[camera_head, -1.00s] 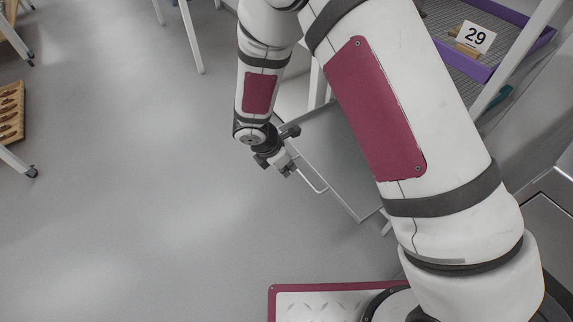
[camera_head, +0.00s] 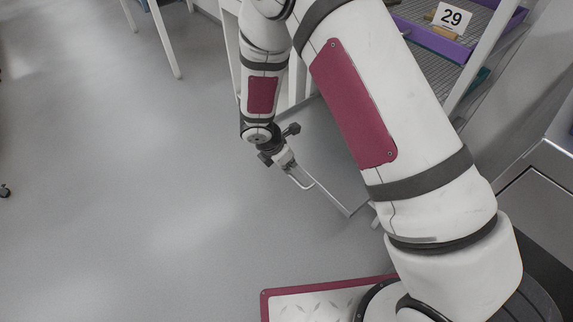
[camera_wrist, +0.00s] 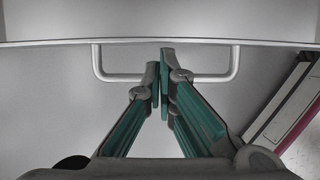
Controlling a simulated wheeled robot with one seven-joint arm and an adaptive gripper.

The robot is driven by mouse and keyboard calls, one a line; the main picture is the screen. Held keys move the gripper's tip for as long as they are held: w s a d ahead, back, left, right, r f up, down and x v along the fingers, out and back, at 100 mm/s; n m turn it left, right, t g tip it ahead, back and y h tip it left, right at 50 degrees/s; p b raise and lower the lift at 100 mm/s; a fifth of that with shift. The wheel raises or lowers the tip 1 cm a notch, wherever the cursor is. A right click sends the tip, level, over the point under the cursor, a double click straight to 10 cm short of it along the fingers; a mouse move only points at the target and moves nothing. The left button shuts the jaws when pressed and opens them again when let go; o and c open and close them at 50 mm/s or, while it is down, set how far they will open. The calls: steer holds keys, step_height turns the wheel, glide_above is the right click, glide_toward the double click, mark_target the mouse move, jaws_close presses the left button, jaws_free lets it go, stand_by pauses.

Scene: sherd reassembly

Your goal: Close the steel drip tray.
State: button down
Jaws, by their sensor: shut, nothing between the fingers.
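The steel drip tray (camera_head: 328,150) is a grey sheet-metal tray that sticks out open from the rack, partly hidden behind my arm in the head view. Its front rim (camera_wrist: 60,42) runs across the top of the wrist view, with the tray's bare floor beyond. A pale bar handle (camera_head: 304,186) stands out from the front; it also shows in the wrist view (camera_wrist: 215,78). My gripper (camera_wrist: 160,68) is shut and empty. Its fingertips overlap the middle of the handle bar in the wrist view, near the tray's front; I cannot tell whether they touch it.
A purple-edged tray (camera_head: 440,45) with a card marked 29 (camera_head: 453,18) sits on the rack at upper right. A grey cabinet (camera_head: 540,210) stands at the right. White table legs (camera_head: 163,40) show at upper left.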

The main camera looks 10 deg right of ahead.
steer(key=shift+w+d, duration=0.1)
steer(key=p, duration=0.4)
glide_toward(332, 144)
steer(key=x, duration=0.5)
